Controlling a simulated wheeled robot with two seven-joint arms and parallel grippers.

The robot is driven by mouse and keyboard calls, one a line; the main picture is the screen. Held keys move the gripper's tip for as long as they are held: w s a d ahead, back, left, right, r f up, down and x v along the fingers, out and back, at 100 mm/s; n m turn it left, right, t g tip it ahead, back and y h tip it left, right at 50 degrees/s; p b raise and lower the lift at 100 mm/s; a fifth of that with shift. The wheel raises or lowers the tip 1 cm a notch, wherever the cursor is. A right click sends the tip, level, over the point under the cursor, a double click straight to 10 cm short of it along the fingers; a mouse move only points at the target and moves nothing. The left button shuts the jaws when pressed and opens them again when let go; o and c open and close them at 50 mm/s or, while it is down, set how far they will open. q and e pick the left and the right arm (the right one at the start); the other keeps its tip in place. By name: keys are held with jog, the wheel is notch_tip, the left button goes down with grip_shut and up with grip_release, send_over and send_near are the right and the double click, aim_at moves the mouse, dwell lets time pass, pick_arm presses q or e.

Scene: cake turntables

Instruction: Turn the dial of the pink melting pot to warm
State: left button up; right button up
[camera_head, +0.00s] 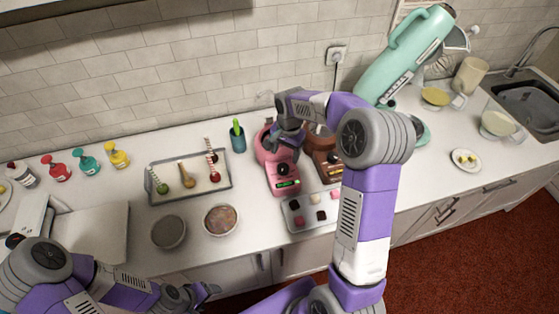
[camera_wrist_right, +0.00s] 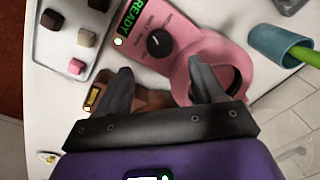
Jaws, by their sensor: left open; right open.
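The pink melting pot (camera_head: 275,179) stands on the counter; it also shows in the right wrist view (camera_wrist_right: 190,40). Its round black dial (camera_wrist_right: 159,43) has a light pointer mark; the small labels around it are too blurred to read surely. A green display (camera_wrist_right: 131,17) beside the dial reads READY. My right gripper (camera_head: 287,145) is over the pink pot. In the wrist view its open, empty fingers (camera_wrist_right: 160,72) point toward the dial, which lies just beyond and between the tips, apparently untouched. My left gripper (camera_head: 192,296) is open and empty near the counter's front edge.
A brown melting pot (camera_head: 329,166) stands close right of the pink one. A tray of small cubes (camera_head: 292,222) lies in front. A teal cup with a green tool (camera_head: 238,139) stands behind left.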

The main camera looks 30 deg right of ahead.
aim_at(284, 167)
jog(key=f, duration=0.7)
jog(key=shift+w+a, duration=0.15)
jog(key=shift+a, duration=0.05)
jog(key=c, duration=1.1)
